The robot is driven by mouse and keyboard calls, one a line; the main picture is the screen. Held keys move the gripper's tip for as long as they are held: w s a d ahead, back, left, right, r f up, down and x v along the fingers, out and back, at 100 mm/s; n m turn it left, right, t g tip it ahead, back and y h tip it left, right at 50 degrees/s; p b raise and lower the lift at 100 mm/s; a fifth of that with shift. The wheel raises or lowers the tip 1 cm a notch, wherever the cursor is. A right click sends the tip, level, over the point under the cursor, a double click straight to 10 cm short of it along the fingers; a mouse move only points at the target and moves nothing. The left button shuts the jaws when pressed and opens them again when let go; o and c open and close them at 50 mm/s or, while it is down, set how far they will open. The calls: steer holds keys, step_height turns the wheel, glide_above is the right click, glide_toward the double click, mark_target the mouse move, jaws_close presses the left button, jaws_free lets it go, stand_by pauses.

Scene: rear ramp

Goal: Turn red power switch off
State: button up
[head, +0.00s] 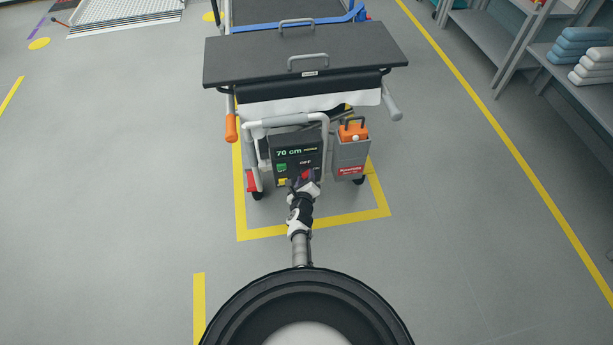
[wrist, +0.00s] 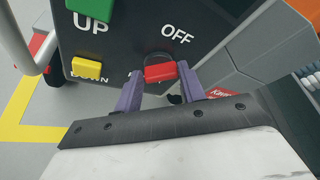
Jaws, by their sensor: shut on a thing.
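The red power switch (wrist: 160,73) is on the dark control panel (wrist: 130,38), just below the white word OFF. In the wrist view my gripper (wrist: 161,80) has its two purple fingers on either side of the red switch, closed on it. Where the fingers touch it is partly hidden. In the head view my gripper (head: 304,178) is at the lower right of the panel (head: 297,150), and the switch is largely covered by it. The panel's green display reads 70 cm.
A green button (wrist: 92,8) and a yellow button (wrist: 87,68) are left of the switch. White tube frame and orange handle (head: 231,128) are at left. Open floor lies around the yellow marked bay.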

steer(key=n+b, duration=0.1)
steer(key=n+t+h+b, duration=0.1)
steer(key=f+n+h+b, duration=0.1)
steer(key=n, duration=0.1)
steer(key=shift+a+f, duration=0.1)
steer(key=shift+a, duration=0.2)
steer(key=n+b, duration=0.1)
steer(key=n+t+b, duration=0.1)
steer(key=b, duration=0.1)
steer(key=shift+s+f+n, duration=0.1)
steer(key=shift+f+n, duration=0.05)
steer(key=shift+n, duration=0.15)
steer(key=shift+n+t+h+b, duration=0.3)
steer(key=shift+n+t+b, duration=0.2)
steer(key=shift+n+b, duration=0.25)
steer(key=o, duration=1)
steer(key=shift+r, duration=0.2)
steer(key=o, duration=0.4)
steer(key=r+p, duration=0.2)
steer(key=r, duration=0.2)
steer(key=r+p, duration=0.2)
steer(key=r, duration=0.1)
steer(key=shift+w+r, duration=0.2)
steer(key=shift+r, duration=0.15)
step_height(320, 180, up, 12)
steer(key=p, duration=0.6)
steer(key=shift+s+r+p, duration=0.15)
steer(key=shift+p, duration=0.2)
steer(key=c, duration=0.4)
